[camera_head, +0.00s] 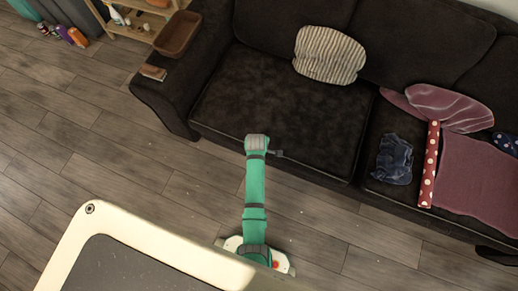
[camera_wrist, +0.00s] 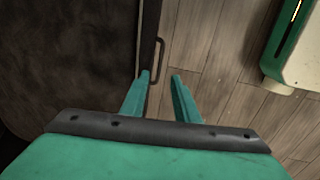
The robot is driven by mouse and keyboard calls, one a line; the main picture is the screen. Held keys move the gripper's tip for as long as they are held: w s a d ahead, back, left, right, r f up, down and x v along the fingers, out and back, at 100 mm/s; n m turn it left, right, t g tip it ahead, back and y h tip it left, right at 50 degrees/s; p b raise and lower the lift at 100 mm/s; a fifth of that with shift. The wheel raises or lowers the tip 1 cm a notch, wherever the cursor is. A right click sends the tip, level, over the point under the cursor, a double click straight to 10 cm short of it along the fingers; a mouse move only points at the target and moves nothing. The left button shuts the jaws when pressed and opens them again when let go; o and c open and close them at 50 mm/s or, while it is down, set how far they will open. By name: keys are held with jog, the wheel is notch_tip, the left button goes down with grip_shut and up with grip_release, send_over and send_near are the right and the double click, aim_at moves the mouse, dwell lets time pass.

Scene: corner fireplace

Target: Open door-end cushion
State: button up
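The dark brown seat cushion (camera_head: 262,98) is at the left end of the sofa and lies flat. In the wrist view the dark cushion surface (camera_wrist: 70,60) fills the left side. A thin dark handle (camera_wrist: 157,60) stands out from its edge. My gripper (camera_wrist: 161,77) is open, with its two green fingers apart and nothing clearly held. The handle is just ahead of the fingertips, nearer the left finger; I cannot tell if they touch. In the head view my arm reaches the sofa's front edge, and the fingers are mostly hidden.
A striped pillow (camera_head: 330,54) leans on the sofa back. Folded jeans (camera_head: 394,158), a red dotted roll (camera_head: 429,165) and a mauve cloth (camera_head: 480,180) lie on the right seat. A brown tray (camera_head: 178,35) sits on the left armrest. The wooden floor (camera_head: 120,160) in front is clear.

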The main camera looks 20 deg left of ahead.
jog(key=f, duration=0.3)
jog(key=w+f, duration=0.1)
jog(key=f, duration=0.3)
jog(key=w+f, duration=0.1)
jog(key=f, duration=0.2)
jog(key=shift+f, duration=0.2)
jog(key=shift+c, duration=0.3)
